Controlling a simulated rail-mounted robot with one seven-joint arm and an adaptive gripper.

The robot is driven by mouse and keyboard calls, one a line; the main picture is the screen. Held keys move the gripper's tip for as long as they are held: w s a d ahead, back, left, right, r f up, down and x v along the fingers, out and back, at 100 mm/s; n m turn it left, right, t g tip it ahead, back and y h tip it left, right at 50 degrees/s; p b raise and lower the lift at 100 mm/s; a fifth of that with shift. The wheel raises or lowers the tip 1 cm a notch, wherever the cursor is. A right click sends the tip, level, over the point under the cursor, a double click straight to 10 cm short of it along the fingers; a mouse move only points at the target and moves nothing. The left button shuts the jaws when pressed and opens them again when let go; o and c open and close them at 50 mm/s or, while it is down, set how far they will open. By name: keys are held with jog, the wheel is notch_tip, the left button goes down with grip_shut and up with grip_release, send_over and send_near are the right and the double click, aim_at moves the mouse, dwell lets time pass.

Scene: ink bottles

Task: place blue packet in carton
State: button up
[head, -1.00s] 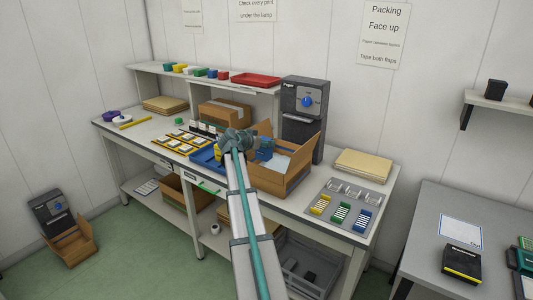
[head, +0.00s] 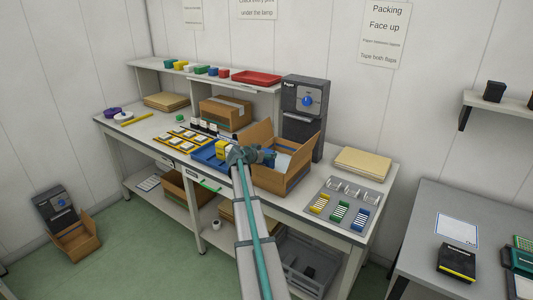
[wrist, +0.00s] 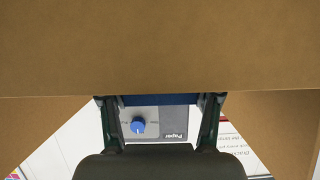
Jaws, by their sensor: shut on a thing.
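The open carton (head: 280,181) stands on the workbench with its flaps up and white paper showing inside. My gripper (head: 264,155) is at the carton's left side, near its opening. It is shut on the blue packet (head: 269,152), which shows only as a small blue patch in the head view. In the wrist view, a dark blue strip of the packet (wrist: 160,99) lies between the two fingertips. Brown cardboard of the carton (wrist: 160,45) fills the upper part of that view, very close. The packet's far part is hidden, and I cannot tell whether it touches the carton.
A dark paper dispenser (head: 304,112) stands behind the carton. A grey tray (head: 342,205) with coloured strips lies to the right. A closed box (head: 226,113) sits behind.

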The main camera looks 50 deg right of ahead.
jog(key=shift+f+b, duration=0.65)
jog(key=shift+b, duration=0.45)
jog(key=o, duration=1.2)
jog(key=shift+c, duration=0.2)
jog(key=shift+r, duration=0.1)
